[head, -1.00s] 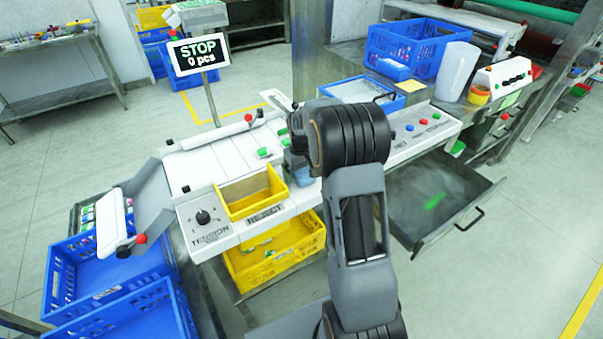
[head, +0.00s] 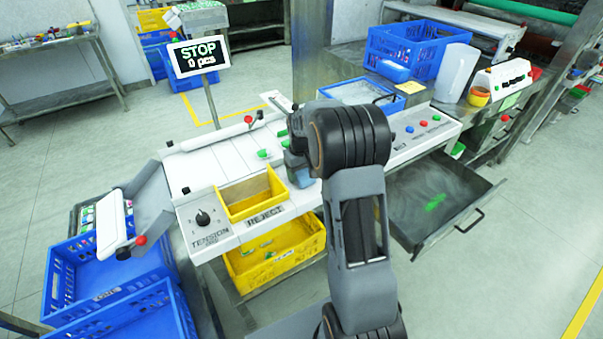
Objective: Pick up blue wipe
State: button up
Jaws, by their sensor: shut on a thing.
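I cannot tell whether the held thing touches the deck.
The yellow reject bin (head: 250,206) sits at the deck's front. A tension knob (head: 203,218) is left of it. A control panel (head: 422,128) and an open drawer (head: 432,205) are on the right. A STOP sign (head: 198,56) stands behind.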

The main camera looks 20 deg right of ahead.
aim_at(301, 171)
jog(key=shift+r, duration=0.35)
notch_tip(301, 171, up, 2)
jog(key=shift+r, duration=0.2)
jog(key=s+r, duration=0.4)
jog(key=r, duration=0.1)
jog(key=shift+s+a, duration=0.15)
jog(key=shift+a, duration=0.15)
jog(key=s+a+r+b, duration=0.1)
jog(key=s+r, duration=0.3)
jog(key=s, duration=0.5)
jog(key=shift+s+a+r, duration=0.15)
jog(key=shift+s+r, duration=0.15)
